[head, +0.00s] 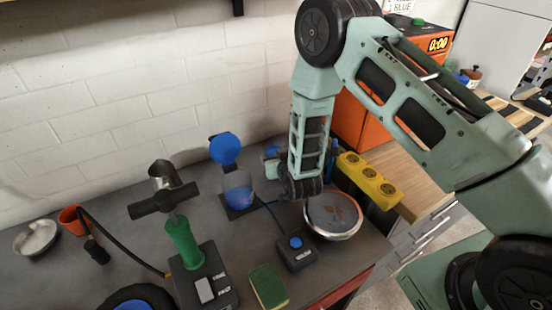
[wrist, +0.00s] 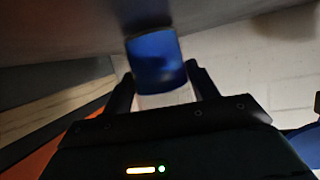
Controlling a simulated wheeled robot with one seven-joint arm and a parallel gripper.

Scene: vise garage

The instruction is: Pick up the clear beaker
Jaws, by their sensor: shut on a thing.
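My gripper (wrist: 160,88) is shut on the clear beaker (wrist: 165,97), with one dark finger on each side of it in the wrist view. Blue (wrist: 153,58) fills the end of the beaker away from my gripper's body, and a pale clear band lies between the fingers.
A clear vessel with blue in it (head: 238,192) stands on a dark base left of my arm. A yellow block (head: 370,181), a round metal dish (head: 333,214) and a black box with a blue button (head: 295,252) crowd the right. A green-handled device (head: 183,242) stands front left.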

